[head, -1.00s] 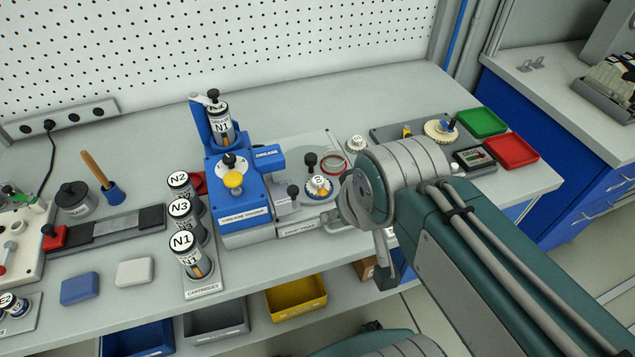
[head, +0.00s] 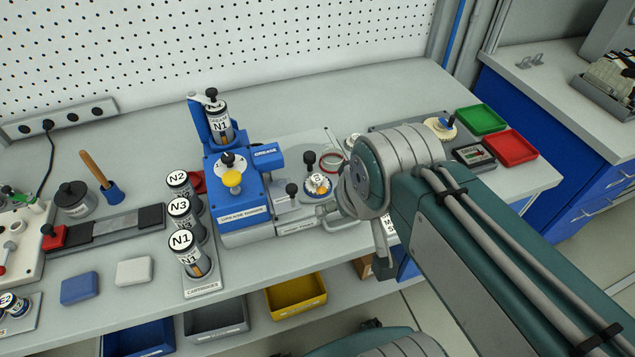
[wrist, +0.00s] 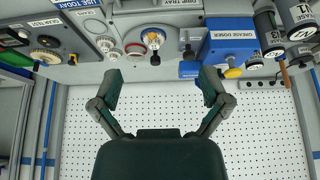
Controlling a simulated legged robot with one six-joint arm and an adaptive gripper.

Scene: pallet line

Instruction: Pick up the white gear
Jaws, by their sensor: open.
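A small white gear-like disc (head: 353,141) stands right of the drip tray, partly hidden by my arm in the head view. In the wrist view, pale round parts (wrist: 113,55) lie beside the red ring. A cream-white toothed gear (head: 440,128) sits on the grey test fixture at right, and shows at upper left in the wrist view (wrist: 45,56). A white-and-orange gear (head: 318,184) sits on the drip tray. I cannot tell which is meant. My gripper (wrist: 160,88) is open and empty, its fingers apart; the arm mostly hides it in the head view.
A green tray (head: 482,120) and a red tray (head: 511,148) lie at the right end. A pegboard (head: 290,40) backs the bench; bare bench lies before it.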

